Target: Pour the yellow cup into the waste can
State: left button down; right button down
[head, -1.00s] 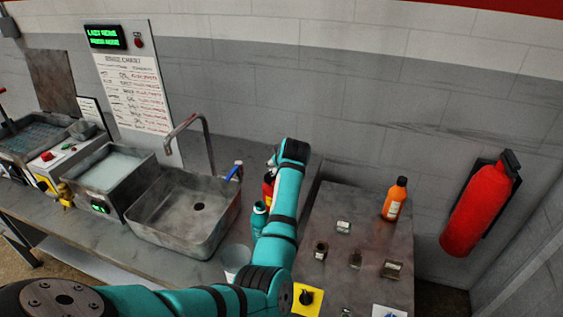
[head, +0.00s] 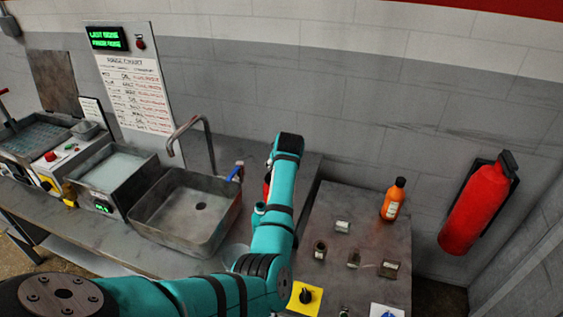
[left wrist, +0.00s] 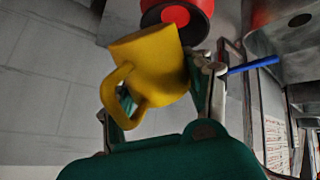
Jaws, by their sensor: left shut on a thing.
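The yellow cup (left wrist: 150,65) shows in the left wrist view, tilted, with its handle toward the lower left. My left gripper (left wrist: 166,85) is shut on it, with one finger near the handle and one at the cup's right side. A round red thing with a dark ring (left wrist: 180,14), possibly the waste can, shows just beyond the cup; I cannot tell whether they touch. In the head view a sliver of red (head: 267,186) shows beside my left arm, which hides the cup and the gripper. My right gripper is not in view.
A metal sink (head: 188,215) with a tap (head: 190,135) lies left of my arm, with a blue handle (head: 237,170) at its edge. A red extinguisher (head: 474,208) hangs on the wall.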

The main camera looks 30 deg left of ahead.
pick_arm(q)
jog(key=shift+w+a+r+n+g+h+p, duration=0.1)
jog(key=shift+a+r+n+g+h+p, duration=0.1)
jog(key=shift+h+p, duration=0.5)
jog(key=shift+a+r+n+g+h+p, duration=0.15)
jog(key=shift+h+p, duration=0.25)
jog(key=shift+p, duration=0.45)
jog(key=shift+g+h, duration=0.25)
jog(key=shift+h, duration=0.35)
jog(key=shift+w+a+n+g+h, duration=0.1)
jog(key=shift+a+n+g+h, duration=0.15)
jog(key=shift+h, duration=0.75)
jog(key=shift+d, duration=0.1)
